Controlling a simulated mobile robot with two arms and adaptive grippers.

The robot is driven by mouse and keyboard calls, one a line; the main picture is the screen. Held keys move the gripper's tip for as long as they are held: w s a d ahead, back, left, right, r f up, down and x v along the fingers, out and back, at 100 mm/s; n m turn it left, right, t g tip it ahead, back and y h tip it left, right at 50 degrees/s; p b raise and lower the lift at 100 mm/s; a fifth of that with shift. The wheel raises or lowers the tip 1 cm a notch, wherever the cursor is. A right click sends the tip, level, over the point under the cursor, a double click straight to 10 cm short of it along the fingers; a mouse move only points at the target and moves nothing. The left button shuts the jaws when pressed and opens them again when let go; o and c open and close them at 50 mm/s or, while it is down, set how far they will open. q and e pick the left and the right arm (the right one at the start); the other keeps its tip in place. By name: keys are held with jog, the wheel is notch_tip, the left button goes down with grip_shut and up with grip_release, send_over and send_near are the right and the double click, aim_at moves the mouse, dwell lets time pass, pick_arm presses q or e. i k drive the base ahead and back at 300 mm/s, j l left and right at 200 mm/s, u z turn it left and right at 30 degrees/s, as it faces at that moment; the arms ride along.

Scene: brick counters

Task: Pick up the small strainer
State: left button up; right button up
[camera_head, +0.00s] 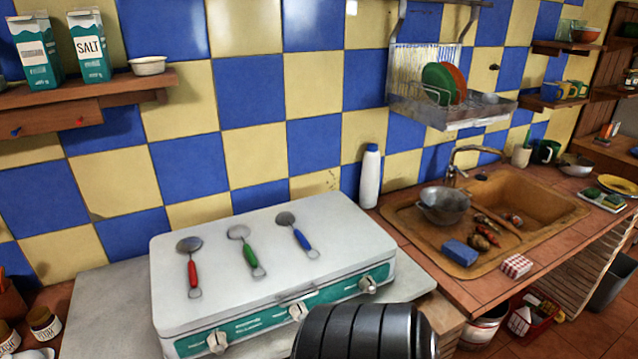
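Three small round-headed metal utensils with coloured handles lie flat and apart on the white lid of the stove. One has a red handle (193,273), one a green handle (250,256) and one a blue handle (301,239). They look like small strainers or skimmers; at this size I cannot tell which is the small strainer. A larger grey metal bowl or colander (443,206) sits at the sink. A black ribbed part at the bottom centre looks like part of my arm. Neither gripper is in view.
The stove (340,235) has front knobs and stands against the tiled wall. A white bottle (370,178) is behind its right end. The sink (540,205) holds several items, with a blue sponge (459,253) at its front. A wooden shelf (100,93) hangs upper left.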

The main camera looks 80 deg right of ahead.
aim_at(237, 231)
jog(key=z, duration=1.9)
